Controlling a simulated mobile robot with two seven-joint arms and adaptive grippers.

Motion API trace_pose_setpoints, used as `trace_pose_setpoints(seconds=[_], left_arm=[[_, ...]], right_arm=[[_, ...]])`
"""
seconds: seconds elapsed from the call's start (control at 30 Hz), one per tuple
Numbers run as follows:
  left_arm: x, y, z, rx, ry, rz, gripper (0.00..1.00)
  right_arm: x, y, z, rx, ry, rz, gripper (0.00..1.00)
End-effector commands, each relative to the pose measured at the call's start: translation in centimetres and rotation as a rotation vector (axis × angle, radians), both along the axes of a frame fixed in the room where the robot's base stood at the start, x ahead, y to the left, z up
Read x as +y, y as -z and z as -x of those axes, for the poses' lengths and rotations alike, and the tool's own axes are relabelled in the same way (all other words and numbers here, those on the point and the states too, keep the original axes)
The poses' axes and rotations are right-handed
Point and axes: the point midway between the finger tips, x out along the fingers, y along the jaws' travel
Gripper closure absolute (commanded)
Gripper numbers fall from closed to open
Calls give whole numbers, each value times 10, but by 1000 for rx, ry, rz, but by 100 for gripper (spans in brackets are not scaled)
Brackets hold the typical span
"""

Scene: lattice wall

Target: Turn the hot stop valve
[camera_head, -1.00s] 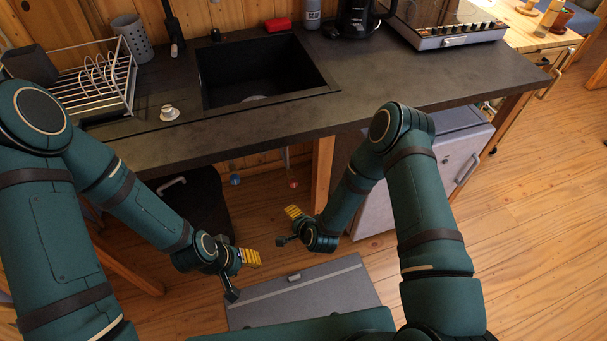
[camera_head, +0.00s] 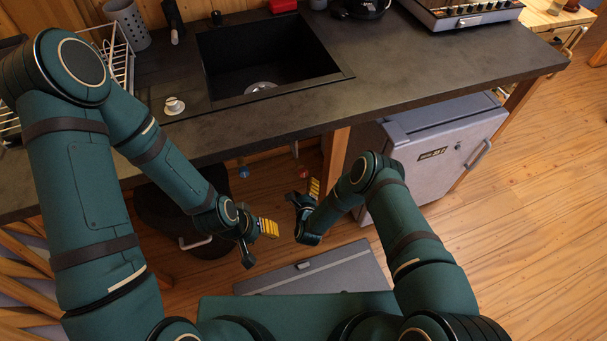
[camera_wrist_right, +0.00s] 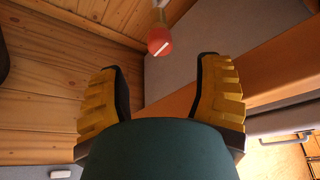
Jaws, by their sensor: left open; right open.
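The hot stop valve, a red knob (camera_head: 302,171), hangs under the counter on a thin pipe beside a wooden leg. In the right wrist view the red knob (camera_wrist_right: 159,41) has a pale line across it and lies ahead, between the two fingers and beyond their tips. My right gripper (camera_head: 303,192) is open and empty just in front of it; its yellow padded fingers (camera_wrist_right: 160,85) stand wide apart. A blue knob (camera_head: 243,171) hangs to the left. My left gripper (camera_head: 260,242) is open and empty, lower and left of the red knob.
The dark counter (camera_head: 400,72) with a sink (camera_head: 265,55) overhangs the valves. A wooden leg (camera_head: 334,155) and a grey fridge (camera_head: 425,165) stand right of the red knob. A black bin (camera_head: 170,215) stands left, and a grey case (camera_head: 330,272) lies on the floor.

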Motion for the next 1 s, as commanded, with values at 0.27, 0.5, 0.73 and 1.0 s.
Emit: trace_pose_setpoints(seconds=[0.27, 0.5, 0.73, 1.0], left_arm=[[1, 19, -4, -8, -2, -2, 53], [1, 26, -5, -13, -3, -3, 53], [1, 27, -6, -14, -3, -3, 53], [1, 27, -5, -14, -3, -3, 53]], right_arm=[[2, 16, -51, -3, 0, 1, 35], [2, 22, -76, -1, -1, 2, 35], [2, 22, -80, 1, 0, 1, 35], [2, 22, -80, 1, 0, 1, 75]])
